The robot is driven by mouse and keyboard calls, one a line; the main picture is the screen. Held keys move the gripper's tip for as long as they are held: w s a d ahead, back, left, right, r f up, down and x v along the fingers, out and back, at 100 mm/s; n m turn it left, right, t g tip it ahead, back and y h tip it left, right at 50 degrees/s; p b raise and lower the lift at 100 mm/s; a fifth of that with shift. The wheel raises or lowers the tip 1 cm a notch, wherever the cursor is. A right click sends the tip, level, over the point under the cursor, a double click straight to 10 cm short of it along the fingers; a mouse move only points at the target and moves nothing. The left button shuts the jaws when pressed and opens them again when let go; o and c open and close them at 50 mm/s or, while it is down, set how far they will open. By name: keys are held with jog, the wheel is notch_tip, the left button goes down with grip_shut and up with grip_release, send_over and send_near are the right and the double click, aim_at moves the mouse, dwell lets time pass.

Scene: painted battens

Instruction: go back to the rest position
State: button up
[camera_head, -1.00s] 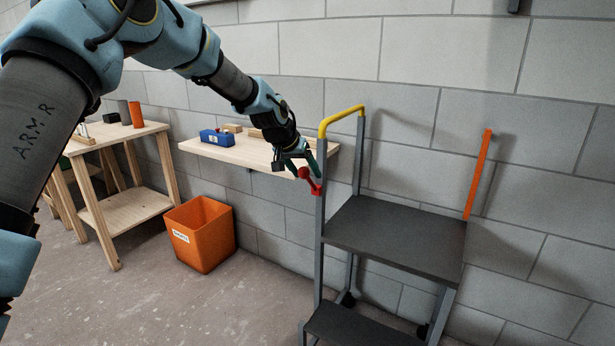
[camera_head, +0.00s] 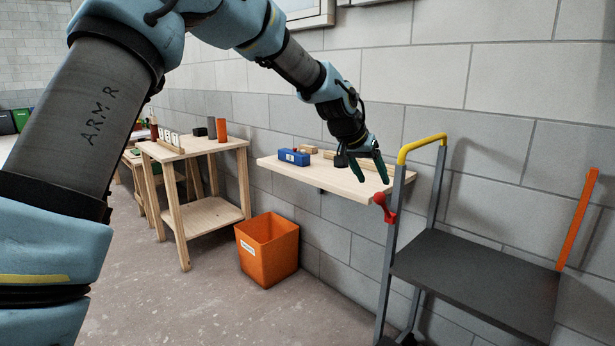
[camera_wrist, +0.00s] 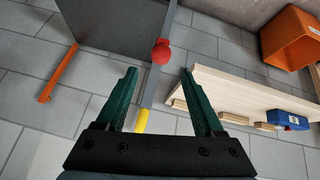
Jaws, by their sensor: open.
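My gripper (camera_head: 372,177) is open and empty. In the head view it hangs over the right end of the wooden wall shelf (camera_head: 332,182), a little above and left of the cart. In the wrist view its two green fingers (camera_wrist: 158,98) are spread, with nothing held between them. A red clamp-like piece (camera_head: 384,207) sits on the cart's near upright; in the wrist view the red piece (camera_wrist: 161,52) shows beyond the fingers, apart from them.
A dark cart (camera_head: 470,275) with a yellow handle (camera_head: 421,146) stands at right. An orange batten (camera_head: 577,220) stands upright at the cart's far side. A blue box (camera_head: 293,157) and wood blocks lie on the shelf. An orange bin (camera_head: 268,250) and a wooden table (camera_head: 195,146) stand left.

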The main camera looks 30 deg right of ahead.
jog(key=w+a+f+n+t+y+p, duration=0.1)
jog(key=w+a+n, duration=0.15)
jog(key=a, duration=0.85)
jog(key=w+a+f+n+y, duration=0.2)
jog(key=w+a, duration=0.1)
jog(key=a, duration=0.8)
jog(key=w+a+f+n+t+y+p, duration=0.1)
jog(key=w+a+n, duration=0.15)
jog(key=a, duration=0.85)
jog(key=s+a+f+n+y, duration=0.1)
jog(key=s+a, duration=0.2)
jog(key=a, duration=0.5)
jog(key=s+a+n+g+y, duration=0.1)
jog(key=s+a, duration=0.3)
jog(key=a, duration=0.4)
jog(key=s+a+f+n, duration=0.1)
jog(key=s+a+n, duration=0.2)
jog(key=a, duration=0.5)
jog(key=shift+s+a+f+y+p, duration=0.2)
jog(key=shift+s+f+y+p, duration=0.1)
jog(key=shift+s+y+p, duration=0.15)
